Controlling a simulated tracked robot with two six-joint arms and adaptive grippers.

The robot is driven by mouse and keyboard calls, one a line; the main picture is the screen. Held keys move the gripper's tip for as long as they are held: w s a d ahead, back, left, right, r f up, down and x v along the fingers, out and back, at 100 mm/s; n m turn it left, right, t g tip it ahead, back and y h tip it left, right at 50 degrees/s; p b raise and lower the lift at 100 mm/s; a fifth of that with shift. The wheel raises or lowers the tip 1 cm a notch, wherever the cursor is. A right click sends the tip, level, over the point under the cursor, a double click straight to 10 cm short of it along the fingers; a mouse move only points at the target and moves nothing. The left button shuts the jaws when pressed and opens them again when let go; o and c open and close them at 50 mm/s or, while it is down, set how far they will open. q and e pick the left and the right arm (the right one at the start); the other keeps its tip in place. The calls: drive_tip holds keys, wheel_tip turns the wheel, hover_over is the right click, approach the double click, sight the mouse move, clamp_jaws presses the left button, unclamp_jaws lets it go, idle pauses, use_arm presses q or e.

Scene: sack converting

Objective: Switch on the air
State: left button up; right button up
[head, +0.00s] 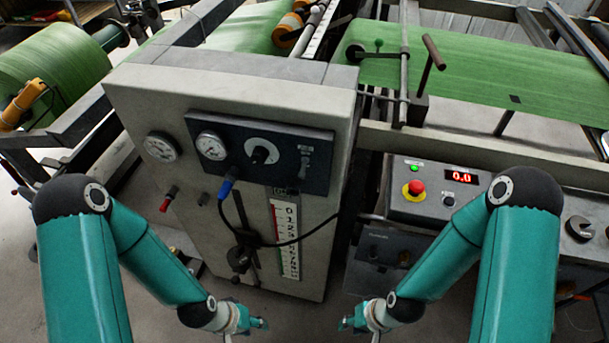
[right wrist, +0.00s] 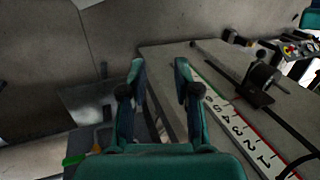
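A grey machine cabinet (head: 225,90) stands in the middle of the head view. Its dark panel (head: 285,145) carries a gauge (head: 211,146), a round knob (head: 259,155) on a white dial and a small lever switch (head: 305,168). Left of and below the panel are a red-handled valve (head: 169,197) and a small dark fitting (head: 203,199). The labels are too small to read. My left gripper (head: 262,323) is low in front of the cabinet, apart from the controls; its fingers are unclear. My right gripper (head: 347,323) is also low; the right wrist view shows its fingers (right wrist: 160,68) open and empty.
A second gauge (head: 161,147) sits left of the panel. A control box (head: 436,184) with a red button is at right. Green webs (head: 465,75) run behind.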

drive_tip(key=s+m+g, duration=0.1)
drive_tip(key=s+m, duration=0.1)
drive_tip(key=s+m+g, duration=0.1)
drive_tip(key=m, duration=0.1)
drive_tip(key=shift+s+r+g, duration=0.3)
drive_tip(key=shift+s+r, duration=0.05)
drive_tip(key=shift+s, duration=0.05)
clamp_jaws()
drive_tip(key=w+r+m+t+y, duration=0.2)
drive_tip(key=w+r+m, duration=0.2)
drive_tip(key=r, duration=0.8)
drive_tip(key=w+a+r+m+t+y, duration=0.1)
drive_tip(key=w+r+m+t+y, duration=0.1)
drive_tip(key=w+r, duration=0.7)
drive_tip(key=w+r+m+t+y+p, duration=0.1)
drive_tip(key=w+r+m+t+y, duration=0.2)
drive_tip(key=r, duration=1.3)
drive_tip(key=w+m+t, duration=0.1)
drive_tip(key=w+m, duration=0.2)
drive_tip(key=shift+w+a+r, duration=0.3)
drive_tip(key=shift+w, duration=0.05)
